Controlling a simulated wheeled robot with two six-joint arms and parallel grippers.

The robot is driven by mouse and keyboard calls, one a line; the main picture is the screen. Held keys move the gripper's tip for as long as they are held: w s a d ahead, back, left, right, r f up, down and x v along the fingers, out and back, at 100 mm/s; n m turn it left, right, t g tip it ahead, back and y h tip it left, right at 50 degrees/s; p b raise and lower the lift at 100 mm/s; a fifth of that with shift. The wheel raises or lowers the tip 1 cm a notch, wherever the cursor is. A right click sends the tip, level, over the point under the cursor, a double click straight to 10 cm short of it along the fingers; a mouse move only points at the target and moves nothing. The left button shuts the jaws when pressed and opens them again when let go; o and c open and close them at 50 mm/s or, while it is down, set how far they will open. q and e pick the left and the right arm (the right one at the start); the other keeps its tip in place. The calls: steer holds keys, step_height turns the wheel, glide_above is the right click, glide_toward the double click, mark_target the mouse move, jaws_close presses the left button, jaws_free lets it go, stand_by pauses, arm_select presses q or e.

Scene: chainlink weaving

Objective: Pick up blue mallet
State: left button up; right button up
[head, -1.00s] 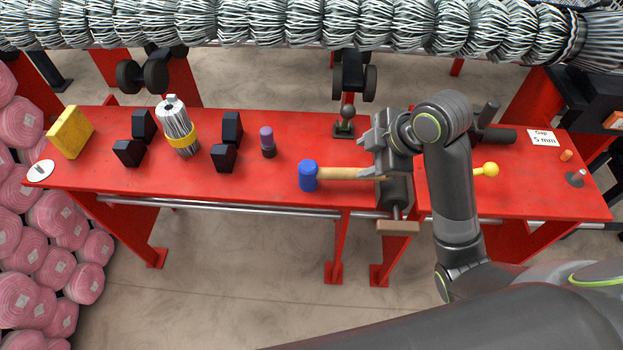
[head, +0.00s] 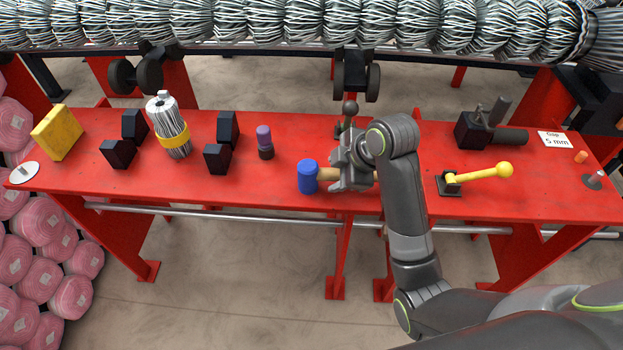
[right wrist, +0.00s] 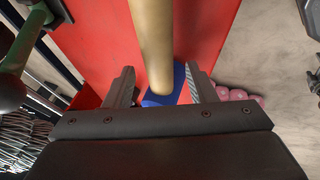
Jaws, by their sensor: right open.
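The blue mallet has a blue head (head: 308,176) and a light wooden handle (head: 328,174). It lies on the red table with the head to the left. My right gripper (head: 350,178) is open at the handle, just right of the head, and covers most of the handle. In the right wrist view the handle (right wrist: 153,40) runs between the two open fingers (right wrist: 160,82), with a gap on each side. The blue head (right wrist: 178,88) shows beyond them. My left gripper is not in view.
On the red table (head: 270,195), a purple-topped piece (head: 264,140), black blocks (head: 220,142) and a wire bundle (head: 171,128) stand left of the mallet. A yellow-knobbed lever (head: 485,173) is right of my arm. A green-based knob (head: 349,110) stands close behind the gripper.

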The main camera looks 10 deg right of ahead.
mark_target(332, 171)
steer(key=shift+x, duration=1.25)
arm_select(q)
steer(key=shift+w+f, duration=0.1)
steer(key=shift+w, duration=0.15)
arm_select(e)
jaws_close()
step_height(332, 171, up, 9)
steer(key=shift+f+p, duration=0.25)
steer(key=shift+p, duration=0.55)
steer(key=shift+r+p, duration=0.35)
steer(key=shift+p, duration=0.2)
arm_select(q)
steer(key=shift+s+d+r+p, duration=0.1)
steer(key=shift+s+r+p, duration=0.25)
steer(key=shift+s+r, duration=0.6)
arm_select(e)
steer(key=shift+r, duration=0.5)
